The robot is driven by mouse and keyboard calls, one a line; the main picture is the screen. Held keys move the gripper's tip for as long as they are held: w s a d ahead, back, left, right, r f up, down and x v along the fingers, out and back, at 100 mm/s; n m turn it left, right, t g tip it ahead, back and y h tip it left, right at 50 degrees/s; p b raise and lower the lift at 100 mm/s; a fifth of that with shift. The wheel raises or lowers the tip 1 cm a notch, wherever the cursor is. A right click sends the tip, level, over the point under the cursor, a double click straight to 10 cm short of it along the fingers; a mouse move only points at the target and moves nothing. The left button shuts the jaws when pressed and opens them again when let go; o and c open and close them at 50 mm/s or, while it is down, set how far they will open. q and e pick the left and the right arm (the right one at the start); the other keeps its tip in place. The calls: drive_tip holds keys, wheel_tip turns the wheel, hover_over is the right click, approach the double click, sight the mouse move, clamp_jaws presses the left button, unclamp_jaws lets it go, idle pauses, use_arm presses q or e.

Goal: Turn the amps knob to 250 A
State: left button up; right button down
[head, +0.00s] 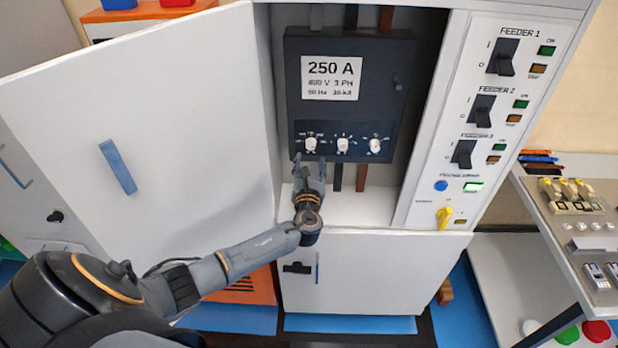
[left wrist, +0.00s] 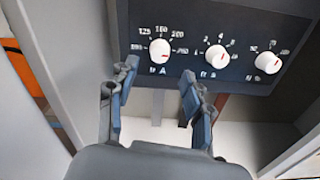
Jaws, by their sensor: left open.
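The amps knob (head: 311,144) is the leftmost of three white knobs on the lower panel of the dark breaker (head: 345,108) inside the open cabinet. In the left wrist view the amps knob (left wrist: 159,52) has a scale running from 125 through 160 and 200 to 250 on the right. It bears a small red mark; I cannot tell its exact setting. My left gripper (head: 309,166) is open and empty just below the amps knob, with its fingers pointing up toward it. In the left wrist view the open fingertips (left wrist: 158,79) are apart, below the knob and not around it.
Two other white knobs (head: 343,145) (head: 375,146) sit close to the right. The open cabinet door (head: 190,120) stands left. The feeder switch panel (head: 480,120) is on the right. Busbars (head: 362,178) hang below the breaker; the cabinet floor (head: 375,208) is clear.

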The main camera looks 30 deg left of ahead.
use_arm(q)
drive_tip(key=v, duration=0.6)
drive_tip(key=shift+s, duration=0.25)
drive_tip(key=shift+d+f, duration=0.1)
drive_tip(key=s+f+n+g+h+b, duration=0.25)
drive_tip(key=s+f+n, duration=0.2)
drive_tip(key=f, duration=0.85)
drive_tip(key=s+d+f+n+g+h+b, duration=0.1)
drive_tip(key=s+f+n+g+b, duration=0.15)
drive_tip(key=s+f, duration=0.65)
drive_tip(key=s+f+n+g+h+b, duration=0.1)
drive_tip(key=s+f+n+g+b, duration=0.2)
drive_tip(key=f, duration=1.3)
drive_tip(key=s+d+f+n+g+h+b, duration=0.1)
drive_tip(key=s+d+f+n, duration=0.3)
drive_tip(key=s, duration=0.7)
drive_tip(key=s+d+f+n+g+h+b, duration=0.2)
drive_tip(key=s+d+f+n+g, duration=0.1)
drive_tip(key=s+f+n, duration=0.6)
drive_tip(key=s+d+f+n+g+h+b, duration=0.2)
drive_tip(key=s+d+f+n, duration=0.2)
drive_tip(key=s+f, duration=0.7)
drive_tip(key=s+n, duration=0.2)
drive_tip(key=shift+s+d+f+n, duration=0.15)
drive_tip(key=shift+s+d+n, duration=0.15)
drive_tip(key=shift+s+n, duration=0.1)
drive_tip(key=shift+w, duration=0.1)
